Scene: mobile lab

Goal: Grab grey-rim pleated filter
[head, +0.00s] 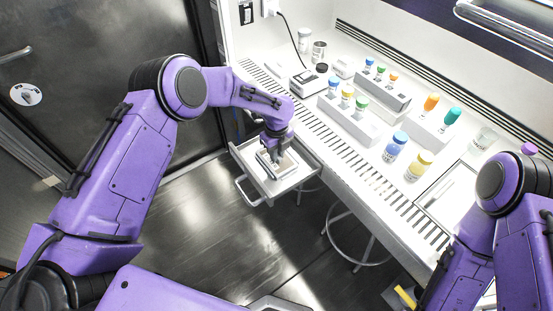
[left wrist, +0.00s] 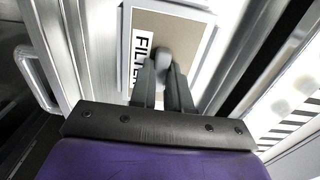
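The grey-rim pleated filter (head: 264,164) sits in the open white drawer (head: 246,157) under the left part of the bench. In the left wrist view, its tan face (left wrist: 188,36) has a pale rim and a white label reading "FILTER", partly hidden by my fingers. My left gripper (head: 276,155) points down into the drawer. In the left wrist view, its dark fingers (left wrist: 164,75) are close together around a rounded grey grip on the filter. The filter looks still inside the drawer walls. My right arm shows at lower right, but its gripper is out of view.
The bench holds a rack with colour-capped vials (head: 348,119), another rack (head: 380,94), loose bottles (head: 396,147) and a small device (head: 308,81). A stool ring (head: 372,262) stands below. The dark floor left of the stool is clear.

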